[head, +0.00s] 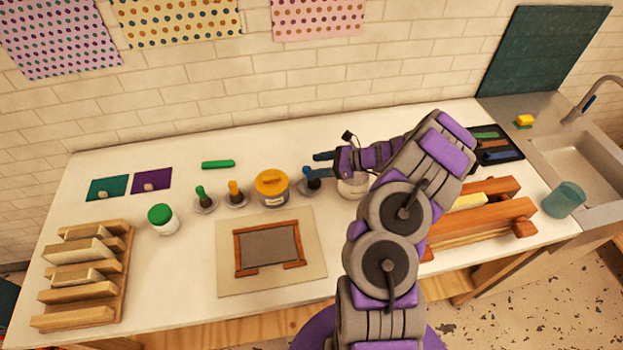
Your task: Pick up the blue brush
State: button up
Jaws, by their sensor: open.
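The blue brush (311,172) stands in a small round dish (310,188) on the white table, to the right of a yellow-lidded jar. My gripper (323,163) is open at the upper right of the brush, with its fingers pointing left. The fingertips are very close to the brush's top in the picture. I cannot tell whether they touch it or are around it. A green brush (201,192) and an orange brush (234,188) stand in similar dishes to the left.
The yellow-lidded jar (272,189) stands close left of the blue brush. A pale bowl (353,187) is just right, partly behind my arm. A framed board (270,248) lies in front. A wooden rack (85,275), a green-lidded jar (162,219) and a sink (585,160) are farther off.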

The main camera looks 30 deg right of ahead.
aim_at(310, 168)
jog(key=shift+b+x, duration=0.45)
jog(key=shift+x, duration=2.45)
jog(key=shift+s+f, duration=0.15)
jog(key=shift+s, duration=0.05)
jog(key=shift+c, duration=0.2)
grip_shut()
